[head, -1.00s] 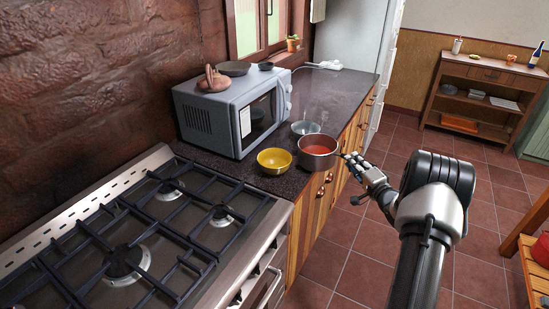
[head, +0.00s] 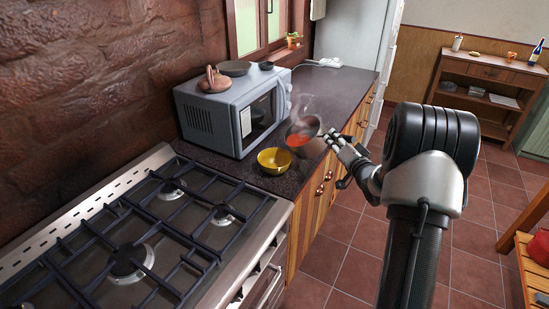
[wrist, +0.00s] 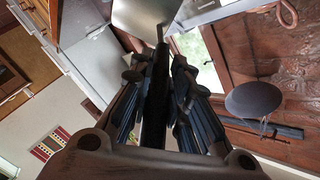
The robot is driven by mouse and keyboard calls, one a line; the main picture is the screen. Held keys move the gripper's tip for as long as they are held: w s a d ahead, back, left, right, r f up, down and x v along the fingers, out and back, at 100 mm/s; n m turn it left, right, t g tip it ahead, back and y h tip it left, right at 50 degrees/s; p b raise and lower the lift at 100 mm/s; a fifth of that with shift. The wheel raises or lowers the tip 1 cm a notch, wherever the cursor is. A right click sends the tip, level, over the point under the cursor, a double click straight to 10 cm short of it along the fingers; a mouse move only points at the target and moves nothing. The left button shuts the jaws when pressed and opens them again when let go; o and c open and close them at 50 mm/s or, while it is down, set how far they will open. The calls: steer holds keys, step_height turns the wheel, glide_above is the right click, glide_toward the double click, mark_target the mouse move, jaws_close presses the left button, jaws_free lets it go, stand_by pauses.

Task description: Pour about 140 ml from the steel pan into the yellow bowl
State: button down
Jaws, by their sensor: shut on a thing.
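The steel pan (head: 312,126) is tilted, its mouth toward the left and the camera, with steaming red liquid at its lower left lip. The yellow bowl (head: 275,161) stands upright on the counter, just left of and below the pan's lip. No stream between them shows, and I see no red in the bowl. My gripper (head: 335,140) is right of the pan, shut on its handle. In the wrist view, my gripper (wrist: 157,75) has the dark handle (wrist: 155,100) between its fingers, and the pan's grey body (wrist: 145,18) is at the top.
A grey microwave (head: 235,108) stands close behind the bowl, with a brown pot (head: 215,80) and a dark dish (head: 235,69) on top. The stove (head: 130,235) is at the front left.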

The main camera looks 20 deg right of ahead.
steer(key=shift+w+a+r+n+b, duration=0.2)
steer(key=shift+a+r+n, duration=0.15)
steer(key=shift+a+n, duration=0.15)
steer(key=shift+w+a+r+n+b, duration=0.2)
steer(key=shift+a+r+n, duration=0.2)
steer(key=shift+a, duration=0.2)
steer(key=shift+s+a, duration=0.1)
steer(key=shift+a+r+n, duration=0.2)
steer(key=shift+a+n, duration=0.3)
steer(key=shift+a, duration=0.15)
steer(key=shift+w+a+r+b, duration=0.2)
steer(key=shift+a+r+b, duration=0.05)
steer(key=shift+a+b, duration=0.1)
steer(key=shift+w+a+r+n+h, duration=0.15)
steer(key=shift+a+n, duration=0.15)
steer(key=shift+a, duration=0.2)
steer(key=shift+s+a+r+n+h, duration=0.15)
steer(key=shift+a+n, duration=0.15)
steer(key=shift+a, duration=0.15)
steer(key=shift+w+a+f+n+b, duration=0.2)
steer(key=shift+a+n+b, duration=0.25)
steer(key=shift+a+n, duration=0.05)
stand_by(0.4)
